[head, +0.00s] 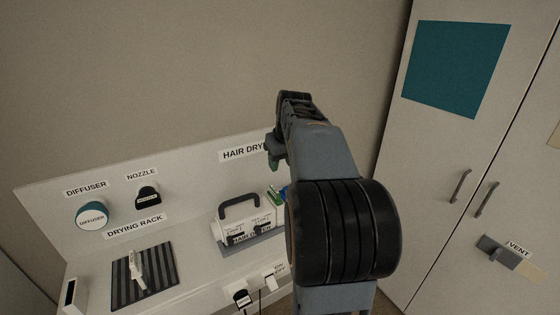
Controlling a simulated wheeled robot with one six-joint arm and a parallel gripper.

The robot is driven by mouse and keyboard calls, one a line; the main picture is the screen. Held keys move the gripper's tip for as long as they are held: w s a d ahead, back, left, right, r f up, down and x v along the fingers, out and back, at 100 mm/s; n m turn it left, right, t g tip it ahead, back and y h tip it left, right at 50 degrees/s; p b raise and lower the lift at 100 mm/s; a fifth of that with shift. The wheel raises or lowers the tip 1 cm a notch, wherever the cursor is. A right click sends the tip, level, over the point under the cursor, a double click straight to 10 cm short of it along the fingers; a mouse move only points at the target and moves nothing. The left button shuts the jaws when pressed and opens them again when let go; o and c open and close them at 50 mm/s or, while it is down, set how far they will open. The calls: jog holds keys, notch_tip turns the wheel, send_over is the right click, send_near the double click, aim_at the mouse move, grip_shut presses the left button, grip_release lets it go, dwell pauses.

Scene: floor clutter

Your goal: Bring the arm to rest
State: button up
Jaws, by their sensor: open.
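My arm (325,150) rises from the lower right of centre in the head view, bent over at its dark upper joint. My gripper (273,152) hangs at the left of the arm, in front of the right end of the counter's back panel. It is open, and I see nothing between its fingers. It is small, dark and partly hidden by the arm.
A white counter (190,284) holds a striped drying rack (128,282) with a white item on it, a hair dryer holder (250,238), a diffuser (91,214) and a nozzle (148,197). A cabinet (430,200) with handles stands at right. The wall above is bare.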

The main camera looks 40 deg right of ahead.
dwell(0.3)
jog(key=s+a+f, duration=0.3)
jog(key=s+a, duration=0.1)
jog(key=a, duration=0.3)
jog(key=s+a+f+n, duration=0.1)
jog(key=s+a+f, duration=0.3)
jog(key=a, duration=0.4)
jog(key=s+a+f+n, duration=0.1)
jog(key=s+a+f, duration=0.3)
jog(key=a, duration=0.3)
jog(key=shift+s+a+t+y, duration=0.25)
jog(key=shift+s+t+y, duration=0.05)
jog(key=shift+s, duration=0.3)
